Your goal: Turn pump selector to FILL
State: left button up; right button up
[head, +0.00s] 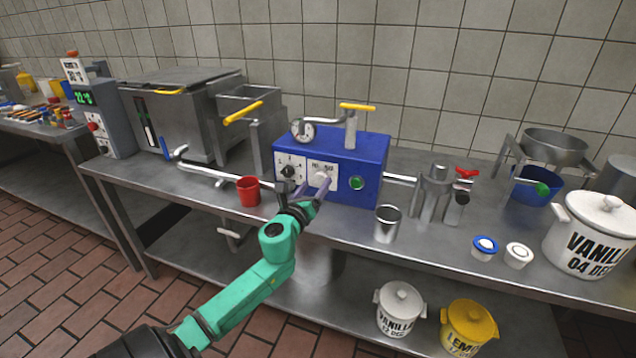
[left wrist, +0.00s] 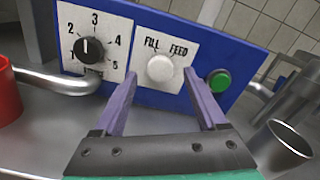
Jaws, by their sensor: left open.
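The pump is a blue box (head: 372,149) on the steel table. Its front has a white FILL/FEED plate with a pale round selector knob (left wrist: 160,68); the knob also shows in the head view (head: 320,178). In the left wrist view FILL is at the knob's upper left and FEED at its upper right. I cannot tell which one the knob points to. My left gripper (head: 311,190) is open in front of the plate. In the left wrist view its purple fingers (left wrist: 160,88) stand either side of the knob, with gaps visible. My right gripper is not in view.
Left of the selector is a black numbered dial (left wrist: 88,49); right of it is a green button (left wrist: 219,81). A red cup (head: 248,191) stands left of my gripper, and a steel cup (head: 387,224) stands right. Pipes leave both sides of the pump.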

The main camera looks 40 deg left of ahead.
aim_at(321, 177)
pick_arm(q)
jog(key=shift+x, duration=1.4)
grip_shut()
jog(key=shift+n, duration=0.4)
jog(key=n, duration=0.2)
jog(key=shift+n, duration=0.3)
jog(key=n, duration=0.3)
jog(key=shift+n, duration=0.4)
jog(key=n+p, duration=0.1)
jog(key=n, duration=0.2)
jog(key=shift+n, duration=0.3)
jog(key=shift+f+n, duration=0.1)
jog(key=shift+n, duration=1.6)
